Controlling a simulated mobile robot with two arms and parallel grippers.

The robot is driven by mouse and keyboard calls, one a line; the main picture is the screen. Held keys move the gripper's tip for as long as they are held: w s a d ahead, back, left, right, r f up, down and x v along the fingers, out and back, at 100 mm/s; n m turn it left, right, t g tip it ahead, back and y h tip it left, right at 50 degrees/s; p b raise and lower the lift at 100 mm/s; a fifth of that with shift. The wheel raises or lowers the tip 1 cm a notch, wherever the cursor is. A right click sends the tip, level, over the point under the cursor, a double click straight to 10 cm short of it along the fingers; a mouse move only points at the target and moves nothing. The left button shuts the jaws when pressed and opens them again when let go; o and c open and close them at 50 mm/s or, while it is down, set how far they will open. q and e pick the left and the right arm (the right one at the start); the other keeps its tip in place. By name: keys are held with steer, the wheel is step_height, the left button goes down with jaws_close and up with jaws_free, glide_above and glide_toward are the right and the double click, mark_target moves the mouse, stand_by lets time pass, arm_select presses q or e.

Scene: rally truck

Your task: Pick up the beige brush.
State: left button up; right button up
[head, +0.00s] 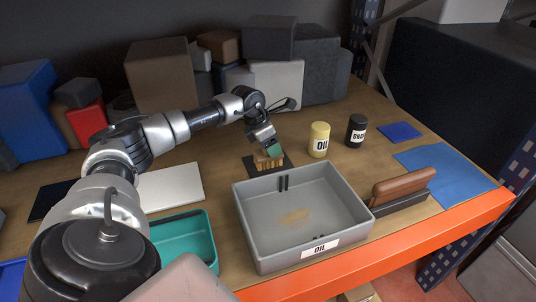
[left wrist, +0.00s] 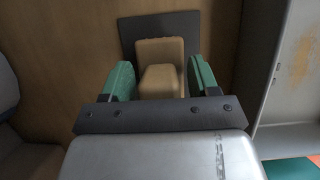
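The beige brush (head: 267,160) stands on a small dark mat (head: 249,163) behind the grey OIL bin. My left gripper (head: 267,149) is right over it, pointing down. In the left wrist view, the brush (left wrist: 160,65) lies between the two green fingers of the left gripper (left wrist: 161,80). The fingers are apart, one on each side of the brush, with narrow gaps. The gripper's crossbar hides the near end of the brush. My right gripper is not in view.
The grey OIL bin (head: 247,222) stands just in front of the brush. A yellow OIL can (head: 319,140) and a black can (head: 355,131) stand to the right. A teal tray (head: 209,238) is at front left. A brown-topped block (head: 403,185) lies right of the bin.

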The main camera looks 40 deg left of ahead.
arm_select(q)
steer(key=c, duration=1)
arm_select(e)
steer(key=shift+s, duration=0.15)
arm_select(q)
steer(key=shift+r, duration=0.1)
steer(key=shift+r, duration=0.45)
steer(key=r, duration=0.3)
steer(key=shift+s+d+r, duration=0.1)
steer(key=shift+d+r, duration=0.2)
steer(key=shift+d, duration=0.05)
steer(key=s+d+r, duration=0.1)
steer(key=d+r, duration=0.1)
steer(key=d, duration=0.1)
steer(key=s+d+r, duration=0.1)
steer(key=d+r, duration=0.1)
steer(key=d, duration=0.2)
steer(key=s+d+r, duration=0.1)
steer(key=d+r, duration=0.1)
steer(key=d, duration=0.1)
steer(key=shift+s+d+r, duration=0.15)
steer(key=shift+s+r, duration=0.05)
steer(key=shift+s, duration=0.2)
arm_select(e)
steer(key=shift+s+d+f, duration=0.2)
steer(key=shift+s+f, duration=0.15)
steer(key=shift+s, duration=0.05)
